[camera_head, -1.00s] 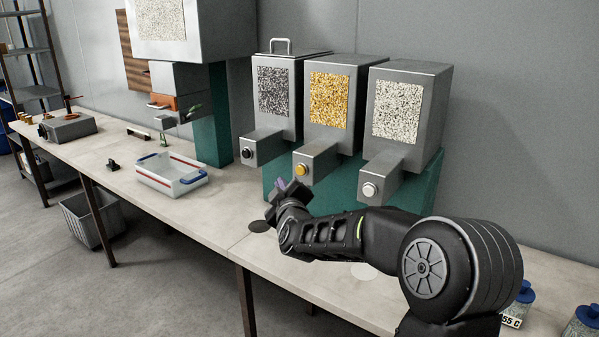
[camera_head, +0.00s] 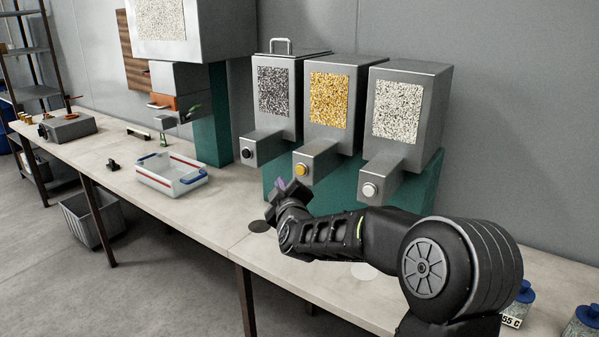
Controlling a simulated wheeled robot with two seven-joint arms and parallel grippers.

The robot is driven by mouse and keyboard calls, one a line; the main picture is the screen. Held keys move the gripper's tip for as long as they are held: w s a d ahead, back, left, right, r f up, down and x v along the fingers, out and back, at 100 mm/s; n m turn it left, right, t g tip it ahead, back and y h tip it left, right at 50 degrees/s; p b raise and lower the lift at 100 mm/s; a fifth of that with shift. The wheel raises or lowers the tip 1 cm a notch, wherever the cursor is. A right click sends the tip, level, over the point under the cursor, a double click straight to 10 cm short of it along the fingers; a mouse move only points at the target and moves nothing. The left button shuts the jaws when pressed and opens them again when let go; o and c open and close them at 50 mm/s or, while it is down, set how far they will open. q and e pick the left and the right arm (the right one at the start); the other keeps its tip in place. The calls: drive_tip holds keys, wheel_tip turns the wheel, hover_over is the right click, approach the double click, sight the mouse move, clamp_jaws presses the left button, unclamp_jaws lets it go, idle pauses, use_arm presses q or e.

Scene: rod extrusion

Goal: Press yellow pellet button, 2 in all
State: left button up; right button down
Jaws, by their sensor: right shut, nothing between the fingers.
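The yellow pellet button (camera_head: 300,169) is a round yellow knob on the front of the middle dispenser (camera_head: 343,145), below a window of yellow pellets (camera_head: 329,99). My right gripper (camera_head: 281,188) is shut and empty. It appears just below and left of the yellow button in the picture, with a visible gap between them. My right wrist and forearm hide part of the green stand and the table. My left gripper is out of view.
A black button (camera_head: 246,153) sits on the left dispenser and a white button (camera_head: 369,190) on the right one. Blue-capped bottles (camera_head: 522,294) stand at the lower right.

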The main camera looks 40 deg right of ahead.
drive_tip(key=shift+r, duration=0.1)
idle(0.8)
drive_tip(key=a+m+p, duration=0.1)
drive_tip(key=m, duration=1.1)
drive_tip(key=a+m+p, duration=0.1)
drive_tip(key=m+p, duration=0.1)
drive_tip(key=m, duration=1)
drive_tip(key=s+a+m+p, duration=0.1)
drive_tip(key=m, duration=1.1)
drive_tip(key=shift+a, duration=0.35)
